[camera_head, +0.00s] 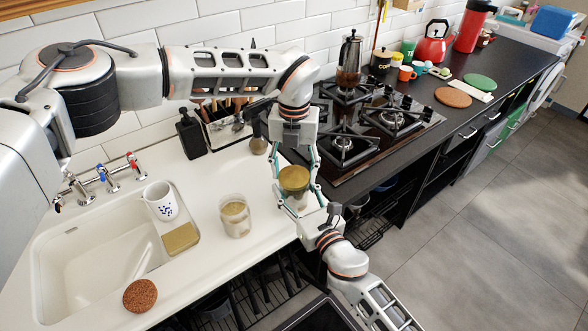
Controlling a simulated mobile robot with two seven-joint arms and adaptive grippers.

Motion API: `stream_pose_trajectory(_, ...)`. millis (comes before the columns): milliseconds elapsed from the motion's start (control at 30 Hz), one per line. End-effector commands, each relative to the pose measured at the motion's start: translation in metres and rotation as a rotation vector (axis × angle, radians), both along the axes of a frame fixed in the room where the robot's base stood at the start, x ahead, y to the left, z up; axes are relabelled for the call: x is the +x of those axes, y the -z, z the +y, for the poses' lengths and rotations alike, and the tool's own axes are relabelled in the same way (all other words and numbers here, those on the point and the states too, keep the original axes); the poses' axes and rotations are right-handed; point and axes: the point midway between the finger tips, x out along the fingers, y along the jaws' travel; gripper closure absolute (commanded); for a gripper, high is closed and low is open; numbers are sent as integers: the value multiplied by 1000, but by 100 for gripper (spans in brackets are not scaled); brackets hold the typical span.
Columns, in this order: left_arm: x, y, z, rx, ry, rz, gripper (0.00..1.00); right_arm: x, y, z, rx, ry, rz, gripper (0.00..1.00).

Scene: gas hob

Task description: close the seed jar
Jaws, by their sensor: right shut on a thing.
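A jar with a round gold-brown top (293,179) is between my two grippers, over the counter's front edge. My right gripper (297,198) comes in from the lower right and is shut on the jar's body, which it mostly hides. My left gripper (295,163) points down from above, its fingers spread on either side of the gold-brown top. I cannot tell whether they touch it, or whether this top is a seated lid. Another clear glass jar (235,217) with pale contents stands upright on the white counter to the left.
A cork disc (140,296) lies by the sink (95,260). A white spotted mug (160,201) and a gold-brown sponge (180,239) are at its right edge. A black bottle (190,135) and utensil holder stand behind. The gas hob (370,125) is to the right.

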Motion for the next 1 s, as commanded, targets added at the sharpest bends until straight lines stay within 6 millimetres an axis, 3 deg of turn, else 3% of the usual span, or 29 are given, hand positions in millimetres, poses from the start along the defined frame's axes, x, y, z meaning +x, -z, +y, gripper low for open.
stream_pose_trajectory(267,0,0,0,0,153,1,71,0,1,0,0,1,1,100)
stream_pose_trajectory(400,0,0,0,0,147,1,71,0,1,0,0,1,1,100)
stream_pose_trajectory(433,0,0,0,0,146,1,38,0,1,0,0,1,1,100)
stream_pose_trajectory(500,0,0,0,0,146,1,26,0,1,0,0,1,1,100)
stream_pose_trajectory(833,0,-1,0,0,146,0,26,0,1,0,0,1,1,100)
stream_pose_trajectory(1000,1,-16,0,1,146,-3,26,0,1,0,0,1,1,100)
